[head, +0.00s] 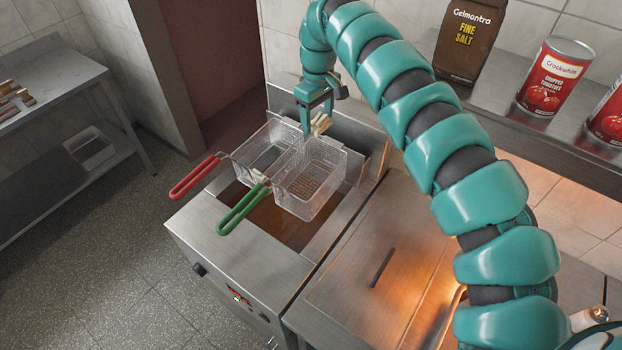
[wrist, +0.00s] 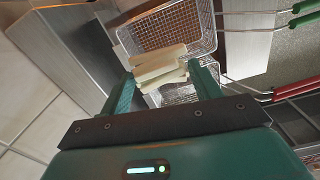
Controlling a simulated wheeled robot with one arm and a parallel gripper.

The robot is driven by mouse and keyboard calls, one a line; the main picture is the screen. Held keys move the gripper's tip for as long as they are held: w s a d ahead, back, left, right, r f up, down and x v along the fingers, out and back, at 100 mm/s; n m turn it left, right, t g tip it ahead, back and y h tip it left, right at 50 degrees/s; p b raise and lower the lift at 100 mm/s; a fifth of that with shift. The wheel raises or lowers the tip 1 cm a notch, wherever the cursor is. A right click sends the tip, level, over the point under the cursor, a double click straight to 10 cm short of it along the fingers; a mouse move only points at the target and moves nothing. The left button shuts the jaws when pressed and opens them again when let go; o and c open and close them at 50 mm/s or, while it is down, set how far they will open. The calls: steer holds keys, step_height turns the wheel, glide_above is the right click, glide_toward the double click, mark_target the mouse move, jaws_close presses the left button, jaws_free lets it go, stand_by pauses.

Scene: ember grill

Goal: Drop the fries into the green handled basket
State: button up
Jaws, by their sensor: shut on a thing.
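My gripper (head: 317,127) is shut on a small bundle of pale fries (head: 321,123). It holds them at the back of the fryer, by the far ends of the two baskets. In the wrist view the fries (wrist: 158,66) lie between the fingertips, overlapping the near edge of the green handled basket (wrist: 172,30). This wire basket (head: 312,180), with its green handle (head: 242,211), hangs on the right side of the fryer. Its visible mesh floor looks empty. The exact height of the fries above the rims is hard to tell.
A basket with a red handle (head: 195,177) hangs close on the left. The steel fryer (head: 235,255) holds both over brown oil. A salt bag (head: 468,40) and tomato cans (head: 555,75) stand on the right shelf. A steel table (head: 50,90) is at far left.

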steer(key=shift+f, duration=1.25)
steer(key=o, duration=1)
steer(key=shift+o, duration=0.2)
steer(key=shift+r, duration=0.1)
steer(key=shift+r+b, duration=0.35)
steer(key=shift+r, duration=0.1)
step_height(320, 180, up, 8)
steer(key=shift+a+f+b, duration=0.15)
steer(key=shift+f+b, duration=0.1)
steer(key=shift+b, duration=0.9)
step_height(320, 180, up, 9)
steer(key=p, duration=0.8)
